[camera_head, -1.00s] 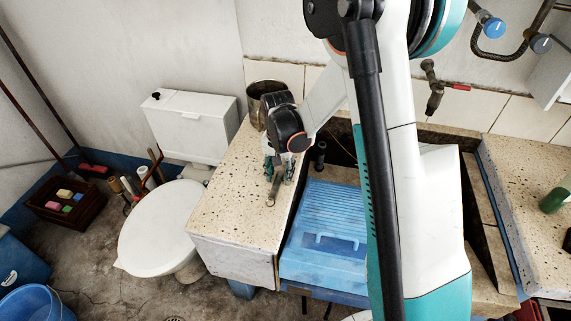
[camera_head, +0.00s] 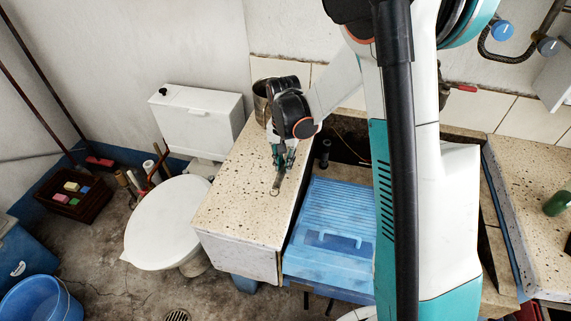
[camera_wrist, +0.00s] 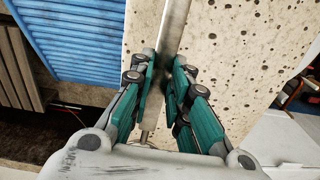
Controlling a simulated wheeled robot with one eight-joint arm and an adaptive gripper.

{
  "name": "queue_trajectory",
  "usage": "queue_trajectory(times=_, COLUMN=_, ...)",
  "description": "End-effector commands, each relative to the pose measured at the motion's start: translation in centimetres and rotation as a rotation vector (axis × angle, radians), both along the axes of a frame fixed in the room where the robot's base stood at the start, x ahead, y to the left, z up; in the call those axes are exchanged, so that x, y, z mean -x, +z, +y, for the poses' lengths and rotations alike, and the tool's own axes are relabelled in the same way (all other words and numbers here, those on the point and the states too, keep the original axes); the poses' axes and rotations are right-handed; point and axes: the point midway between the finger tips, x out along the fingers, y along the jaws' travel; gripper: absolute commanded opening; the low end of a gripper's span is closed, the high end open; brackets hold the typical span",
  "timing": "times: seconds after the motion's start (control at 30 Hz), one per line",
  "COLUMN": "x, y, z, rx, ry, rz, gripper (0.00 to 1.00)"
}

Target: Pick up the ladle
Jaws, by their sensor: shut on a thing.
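The ladle (camera_head: 276,185) is a slim grey metal piece at the speckled stone slab (camera_head: 235,215), its near end below my fingertips in the head view. In the wrist view its flat metal handle (camera_wrist: 175,28) runs up between my fingers, over the pale slab (camera_wrist: 240,60). My gripper (camera_head: 283,160) has green fingers and points down at the slab's right part. In the wrist view my gripper (camera_wrist: 165,95) is shut on the handle. The ladle's bowl cannot be made out, and I cannot tell whether the ladle still touches the slab.
A metal pot (camera_head: 261,104) stands behind my gripper at the slab's back. A ribbed blue washboard (camera_head: 325,235) lies right of the slab. A white toilet (camera_head: 165,220) stands to the left. The slab's front part is clear.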

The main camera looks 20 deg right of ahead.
Motion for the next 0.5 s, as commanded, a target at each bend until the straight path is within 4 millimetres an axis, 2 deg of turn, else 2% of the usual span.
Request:
queue_trajectory(times=0.03, x=0.0, y=1.6, z=0.0, rx=0.000, ry=0.000, rz=0.000, gripper=0.00)
queue_trajectory(times=0.3, x=0.0, y=9.2, z=0.0, rx=0.000, ry=0.000, rz=0.000, gripper=0.00)
queue_trajectory(times=0.5, x=0.0, y=13.4, z=0.0, rx=0.000, ry=0.000, rz=0.000, gripper=0.00)
